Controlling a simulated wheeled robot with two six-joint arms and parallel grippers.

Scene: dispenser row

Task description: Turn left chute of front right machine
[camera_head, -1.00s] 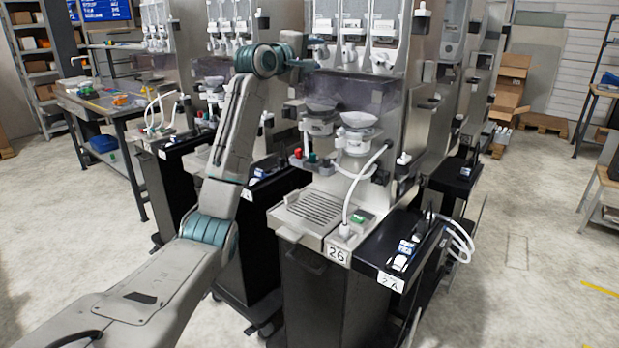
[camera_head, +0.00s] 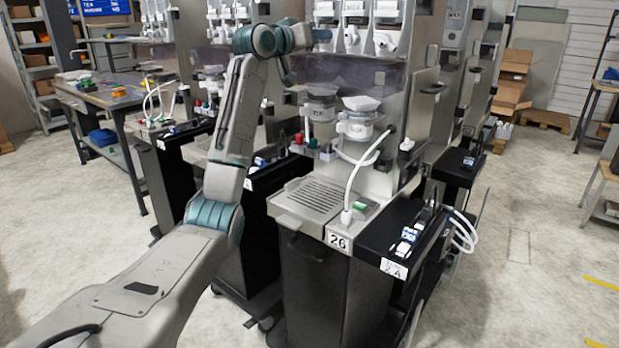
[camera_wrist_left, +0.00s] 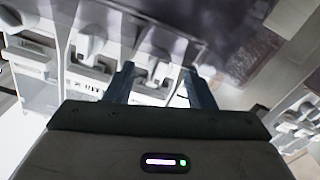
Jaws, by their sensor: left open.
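The front right machine (camera_head: 335,200) bears the label 26. Several white chutes hang in a row high on its front. The left chute (camera_head: 325,13) is partly behind my left gripper (camera_head: 321,36); the middle chute (camera_head: 352,36) and right chute (camera_head: 386,40) are clear to see. In the left wrist view, the two fingers of my left gripper (camera_wrist_left: 161,78) are apart, and a white chute part (camera_wrist_left: 150,93) shows between them. I cannot tell whether the fingers touch it. My right gripper is not in view.
Below the chutes are a smoky clear cover (camera_head: 350,75), a white funnel (camera_head: 361,103) and a white hose (camera_head: 362,175). A neighbouring machine (camera_head: 215,75) stands to the left, behind my arm. A workbench (camera_head: 105,95) is at the left. The floor at the right is open.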

